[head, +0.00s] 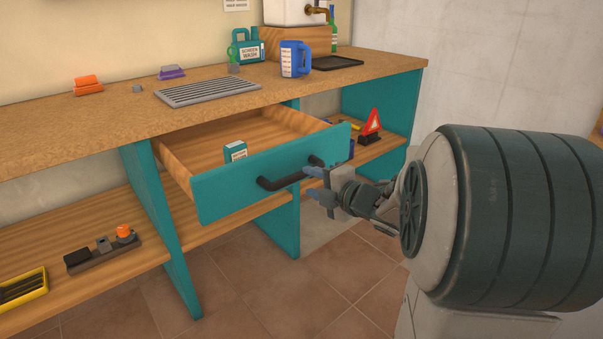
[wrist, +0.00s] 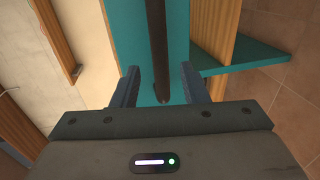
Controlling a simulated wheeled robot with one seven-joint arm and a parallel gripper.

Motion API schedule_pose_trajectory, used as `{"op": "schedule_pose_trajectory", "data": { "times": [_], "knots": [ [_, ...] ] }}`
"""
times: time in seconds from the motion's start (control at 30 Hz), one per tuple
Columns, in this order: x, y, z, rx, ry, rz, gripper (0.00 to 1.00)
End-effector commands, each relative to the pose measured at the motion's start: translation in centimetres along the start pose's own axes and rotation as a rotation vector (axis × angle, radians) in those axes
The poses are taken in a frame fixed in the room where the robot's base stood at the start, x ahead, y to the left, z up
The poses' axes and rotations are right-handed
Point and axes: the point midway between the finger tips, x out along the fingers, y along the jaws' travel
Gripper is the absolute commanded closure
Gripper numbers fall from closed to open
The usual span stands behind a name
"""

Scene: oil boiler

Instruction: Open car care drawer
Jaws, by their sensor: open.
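The drawer (head: 262,180) has a teal front and a wooden inside, and it stands pulled out from under the bench top. A dark bar handle (head: 280,183) is fixed across its front; it also shows in the wrist view (wrist: 160,45) as a dark bar. My gripper (head: 313,182) is open at the right end of the handle. In the wrist view my two blue fingertips (wrist: 160,88) stand apart on either side of the handle's end; I cannot tell whether they touch it. A small teal and white box (head: 235,152) lies inside the drawer.
The wooden bench top (head: 120,118) holds a grey grate (head: 208,91), a blue jug (head: 295,60) and a screen wash container (head: 249,48). A lower shelf (head: 85,225) carries a dark tray of small items. Tiled floor (head: 240,285) is free in front.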

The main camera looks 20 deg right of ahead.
Motion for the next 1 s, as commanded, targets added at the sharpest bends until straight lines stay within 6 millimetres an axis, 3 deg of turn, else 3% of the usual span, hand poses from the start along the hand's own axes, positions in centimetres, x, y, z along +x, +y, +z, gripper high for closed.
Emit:
{"op": "schedule_pose_trajectory", "data": {
  "times": [0.2,0.4,1.0],
  "knots": [
    [-4.8,0.3,0.1,0.002,-0.004,0.001,0.6],
    [-7.0,0.1,0.1,0.002,-0.003,0.002,0.6],
    [-7.4,0.3,0.1,0.004,-0.006,0.0,0.6]
  ]
}}
